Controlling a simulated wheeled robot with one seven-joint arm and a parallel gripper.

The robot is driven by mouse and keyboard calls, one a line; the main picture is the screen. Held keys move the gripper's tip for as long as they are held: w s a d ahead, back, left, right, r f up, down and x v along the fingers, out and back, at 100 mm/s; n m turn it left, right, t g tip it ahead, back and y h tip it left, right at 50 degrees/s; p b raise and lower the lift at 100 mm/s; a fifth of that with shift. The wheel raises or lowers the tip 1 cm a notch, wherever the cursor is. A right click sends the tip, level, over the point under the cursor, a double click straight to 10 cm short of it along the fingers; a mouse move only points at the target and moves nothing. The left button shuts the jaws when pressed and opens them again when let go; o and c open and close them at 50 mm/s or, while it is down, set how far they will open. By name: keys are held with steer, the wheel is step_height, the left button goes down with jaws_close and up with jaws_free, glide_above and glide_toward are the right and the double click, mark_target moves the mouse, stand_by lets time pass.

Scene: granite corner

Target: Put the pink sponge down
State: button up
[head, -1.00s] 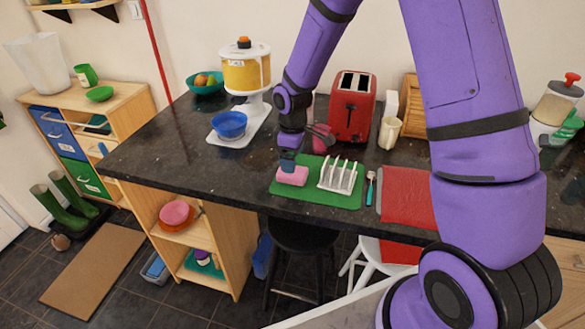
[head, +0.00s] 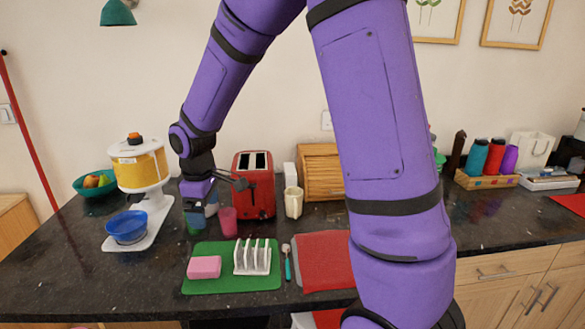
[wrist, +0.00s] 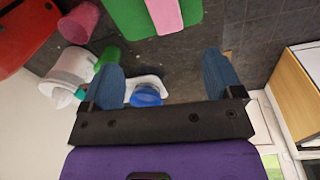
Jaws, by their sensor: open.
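The pink sponge (head: 204,267) lies flat on the left part of the green mat (head: 235,285), left of the white toast rack (head: 252,258). My gripper (head: 197,213) is raised behind the sponge, clear of it. In the wrist view my gripper (wrist: 161,65) is open, its two blue fingers wide apart with nothing held between them. The sponge (wrist: 164,12) shows there at the top edge, partly cut off, on the green mat (wrist: 127,18).
A pink cup (head: 228,222) and a red toaster (head: 253,190) stand close to my gripper. A blue bowl (head: 127,226) sits on a white-based dispenser (head: 140,165) at left. A spoon (head: 287,265) and red mat (head: 325,262) lie right of the rack. Dark counter is bare front left.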

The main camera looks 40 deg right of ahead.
steer(key=s+d+r+m+t, duration=0.25)
steer(key=s+r+m, duration=0.25)
steer(key=s+r, duration=0.8)
steer(key=s+d+r+m+t, duration=0.1)
steer(key=s+r+m, duration=0.1)
steer(key=s, duration=0.4)
steer(key=s+d+r+m, duration=0.1)
steer(key=s+r+m, duration=0.1)
steer(key=s, duration=0.5)
steer(key=shift+s+d+r+t, duration=0.15)
steer(key=shift+d+r+t, duration=0.2)
steer(key=shift+r, duration=0.2)
steer(key=shift+o, duration=0.5)
